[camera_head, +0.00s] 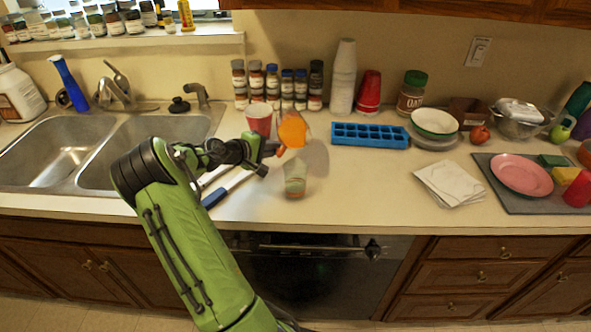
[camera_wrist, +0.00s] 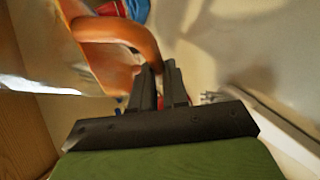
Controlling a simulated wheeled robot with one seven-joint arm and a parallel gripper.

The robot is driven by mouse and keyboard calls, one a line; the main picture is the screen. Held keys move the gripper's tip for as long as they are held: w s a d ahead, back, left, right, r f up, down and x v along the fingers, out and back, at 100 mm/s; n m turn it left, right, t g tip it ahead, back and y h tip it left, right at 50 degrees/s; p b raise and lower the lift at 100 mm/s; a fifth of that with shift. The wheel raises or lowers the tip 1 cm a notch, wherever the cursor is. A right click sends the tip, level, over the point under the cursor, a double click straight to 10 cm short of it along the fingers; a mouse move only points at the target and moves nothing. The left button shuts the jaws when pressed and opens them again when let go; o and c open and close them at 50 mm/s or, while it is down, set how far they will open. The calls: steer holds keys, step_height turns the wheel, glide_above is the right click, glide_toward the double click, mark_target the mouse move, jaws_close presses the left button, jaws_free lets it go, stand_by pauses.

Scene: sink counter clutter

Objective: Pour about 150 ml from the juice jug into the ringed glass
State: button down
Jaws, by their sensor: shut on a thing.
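The juice jug (camera_head: 292,131), with orange juice in it, is held up above the counter and looks tilted. A clear glass (camera_head: 295,181) stands upright on the counter, below the jug in the head view. Its ring and its fill level are too small to tell. I cannot make out a stream of juice.
A red cup (camera_head: 259,119) stands behind my gripper. A blue-handled utensil (camera_head: 228,189) lies left of the glass. A blue ice tray (camera_head: 370,135) and a napkin stack (camera_head: 449,183) lie to the right. Spice jars (camera_head: 272,85) line the wall.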

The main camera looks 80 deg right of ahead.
steer(key=shift+d+b, duration=0.1)
steer(key=shift+b, duration=0.25)
steer(key=shift+r+h, duration=0.25)
steer(key=shift+h, duration=0.05)
steer(key=shift+w+d+r+m+h+b, duration=0.2)
steer(key=shift+d+r+h+b, duration=0.1)
steer(key=shift+r+b, duration=0.2)
steer(key=shift+w+d+r+m+h+b, duration=0.2)
steer(key=shift+r+h+b, duration=0.1)
steer(key=shift+r+b, duration=0.2)
stand_by(1.8)
steer(key=y+p, duration=0.1)
steer(key=p, duration=0.1)
steer(key=f+n+y+p, duration=0.1)
steer(key=p, duration=0.2)
steer(key=f+y+p, duration=0.1)
steer(key=p, duration=0.1)
steer(key=shift+s+a+f+n, duration=0.2)
steer(key=shift+s+a+n, duration=0.15)
steer(key=shift+n, duration=0.05)
steer(key=shift+s+a+f+y+p, duration=0.1)
steer(key=shift+a+f+y+p, duration=0.25)
steer(key=shift+p, duration=0.85)
steer(key=shift+f+n+g, duration=0.2)
steer(key=shift+n+g, duration=0.1)
